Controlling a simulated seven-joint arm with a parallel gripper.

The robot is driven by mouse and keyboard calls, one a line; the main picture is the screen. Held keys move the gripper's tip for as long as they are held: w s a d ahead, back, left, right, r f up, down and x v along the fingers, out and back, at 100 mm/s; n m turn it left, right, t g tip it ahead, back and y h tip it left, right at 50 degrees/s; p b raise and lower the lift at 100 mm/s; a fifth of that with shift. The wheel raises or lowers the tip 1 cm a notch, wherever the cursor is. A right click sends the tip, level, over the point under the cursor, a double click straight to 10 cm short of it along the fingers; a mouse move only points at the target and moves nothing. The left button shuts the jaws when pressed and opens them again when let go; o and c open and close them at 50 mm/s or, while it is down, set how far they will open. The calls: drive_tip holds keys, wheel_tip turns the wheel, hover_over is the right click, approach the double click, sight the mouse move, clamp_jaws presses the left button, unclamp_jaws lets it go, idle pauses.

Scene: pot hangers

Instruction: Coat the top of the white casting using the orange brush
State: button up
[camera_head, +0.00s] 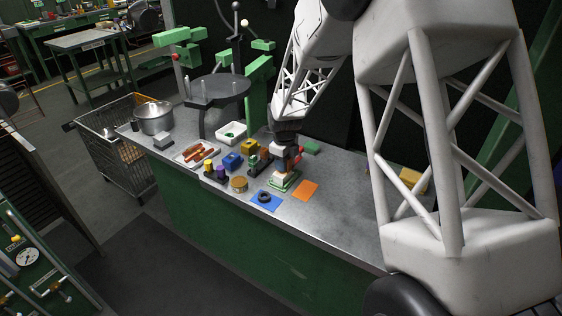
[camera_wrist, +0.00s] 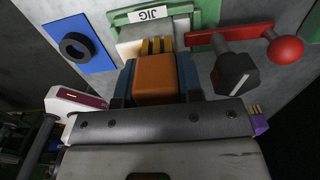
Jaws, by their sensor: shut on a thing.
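My gripper (camera_head: 284,146) is shut on the orange brush (camera_wrist: 155,80). In the wrist view my dark blue-grey fingers (camera_wrist: 154,88) press its orange block from both sides. The tan bristles (camera_wrist: 157,46) point away from my gripper and overlap the white casting (camera_wrist: 130,36); I cannot tell for sure whether they touch it. The casting sits in a green fixture (camera_wrist: 207,14) with a white JIG label. In the head view the casting (camera_head: 281,177) shows below my gripper in the green fixture (camera_head: 284,185), partly covered by the gripper.
A clamp lever with a red ball (camera_wrist: 286,49) stands close to my gripper on the right. A black ring (camera_head: 264,197) lies on a blue mat (camera_head: 275,204). An orange mat (camera_head: 306,191) is to the right. Several small blocks, a tray (camera_head: 186,158) and a pot (camera_head: 154,118) stand left.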

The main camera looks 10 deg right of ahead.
sight(285, 176)
drive_tip(key=shift+s+d, duration=0.6)
drive_tip(key=shift+a, duration=0.25)
drive_tip(key=shift+w+a, duration=0.25)
drive_tip(key=shift+a, duration=0.85)
drive_tip(key=shift+w+a, duration=0.25)
drive_tip(key=shift+a, duration=0.8)
drive_tip(key=s+d, duration=0.3)
drive_tip(key=shift+s+d, duration=0.15)
drive_tip(key=shift+d, duration=0.1)
drive_tip(key=shift+w+a, duration=1.6)
drive_tip(key=shift+a, duration=0.05)
drive_tip(key=shift+s+d+r, duration=0.1)
drive_tip(key=shift+s+d, duration=0.05)
drive_tip(key=shift+d, duration=0.05)
drive_tip(key=shift+s+d, duration=1.35)
drive_tip(key=shift+a+f, duration=0.1)
drive_tip(key=shift+f, duration=0.1)
drive_tip(key=shift+w+a, duration=1.1)
drive_tip(key=shift+w, duration=0.1)
drive_tip(key=shift+w+a+r, duration=0.2)
drive_tip(key=shift+w+a, duration=0.2)
wheel_tip(285, 176, up, 8)
